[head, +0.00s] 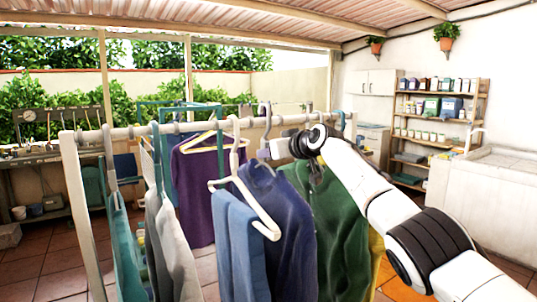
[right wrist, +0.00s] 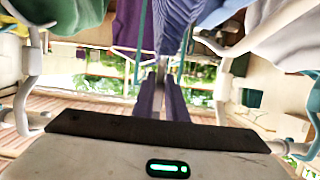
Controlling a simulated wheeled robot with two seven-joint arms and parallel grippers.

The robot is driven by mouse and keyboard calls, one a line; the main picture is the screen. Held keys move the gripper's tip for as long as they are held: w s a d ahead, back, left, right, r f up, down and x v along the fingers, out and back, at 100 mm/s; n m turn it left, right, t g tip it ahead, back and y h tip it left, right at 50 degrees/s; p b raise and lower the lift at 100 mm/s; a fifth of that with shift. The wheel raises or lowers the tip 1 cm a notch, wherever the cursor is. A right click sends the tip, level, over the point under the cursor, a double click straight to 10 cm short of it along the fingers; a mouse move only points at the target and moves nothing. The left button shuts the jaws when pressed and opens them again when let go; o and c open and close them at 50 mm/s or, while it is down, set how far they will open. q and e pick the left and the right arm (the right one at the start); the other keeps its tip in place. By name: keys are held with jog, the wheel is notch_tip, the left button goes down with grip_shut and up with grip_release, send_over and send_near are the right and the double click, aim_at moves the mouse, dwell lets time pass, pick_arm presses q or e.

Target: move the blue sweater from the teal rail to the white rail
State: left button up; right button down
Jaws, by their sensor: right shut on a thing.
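The blue sweater (head: 288,222) is dark navy and hangs upright among the clothes at the white rail (head: 110,133). A grey hanger hook (head: 264,112) shows above its collar at the height of the white rail; I cannot tell whether it rests on the bar. My right gripper (head: 266,152) is shut on the sweater's hanger, just above the collar. In the right wrist view its fingers (right wrist: 161,82) are together, with blue cloth (right wrist: 185,22) just beyond them. The teal rail (head: 178,104) stands behind, partly hidden by clothes. My left gripper is out of view.
A light blue garment (head: 238,250) on a white hanger (head: 262,215) hangs close left of the sweater, a green one (head: 338,225) close right. A purple garment (head: 197,195) hangs behind. Grey and teal clothes hang further left. Shelves (head: 437,130) and a washbasin (head: 485,205) stand right.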

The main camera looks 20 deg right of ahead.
jog(key=shift+f+b, duration=0.65)
jog(key=shift+f, duration=0.45)
